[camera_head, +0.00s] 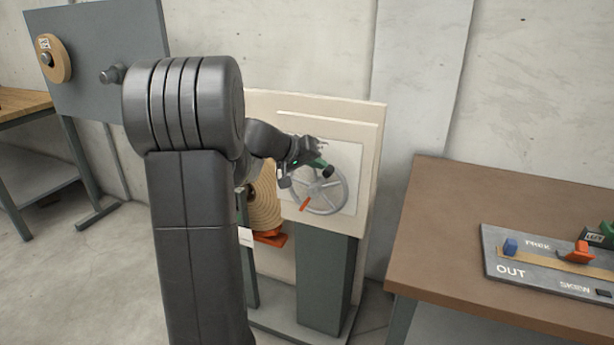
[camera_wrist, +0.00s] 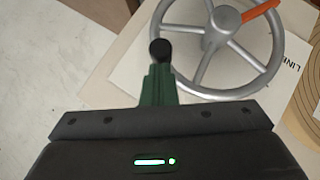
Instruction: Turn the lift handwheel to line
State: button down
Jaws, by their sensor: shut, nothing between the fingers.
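The lift handwheel (camera_head: 318,187) is a grey spoked wheel on a pale panel; it also shows in the wrist view (camera_wrist: 222,20). An orange mark (camera_head: 305,204) points to its lower left in the head view. In the wrist view the orange mark (camera_wrist: 261,10) is at the upper right, apart from the printed LINE label (camera_wrist: 291,70), which is partly cut off. A black knob (camera_wrist: 161,50) stands at the rim. My gripper (camera_head: 319,163) has green fingers, shut and empty, with the tips (camera_wrist: 157,70) close by the knob. Whether they touch it is unclear.
A brown table (camera_head: 440,230) at the right carries a grey control board (camera_head: 500,262) with coloured levers. A coiled tan disc (camera_head: 264,205) is left of the wheel, partly behind my arm. A grey panel (camera_head: 100,50) with a round tan knob stands at the back left.

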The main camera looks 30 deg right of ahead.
aim_at(329, 170)
jog(key=shift+s+d+f+m+t+y+b, duration=0.3)
jog(key=shift+s+d+f+m+y+b, duration=0.15)
jog(key=shift+s, duration=0.2)
jog(key=shift+s+d+f+m+t+y+b, duration=0.3)
jog(key=shift+s+d+y, duration=0.15)
jog(key=shift+s+d, duration=0.15)
jog(key=shift+s+d+f+m+t+y, duration=0.25)
jog(key=shift+s+d+t+y, duration=0.15)
jog(key=shift+s+t, duration=0.1)
jog(key=shift+s+d+f+m+t+y+b, duration=0.4)
jog(key=shift+s+f+t+y, duration=0.1)
jog(key=shift+f, duration=0.1)
jog(key=shift+s+d+f, duration=0.25)
jog(key=shift+s+f, duration=0.05)
jog(key=shift+f, duration=0.25)
jog(key=s+a+r+p, duration=0.1)
jog(key=s+a+r, duration=0.1)
jog(key=r, duration=0.3)
jog(key=s+a+r+p, duration=0.2)
jog(key=a+r, duration=0.1)
jog(key=r, duration=0.3)
jog(key=shift+s+r, duration=0.2)
jog(key=shift+s, duration=0.15)
jog(key=shift+w+f, duration=0.1)
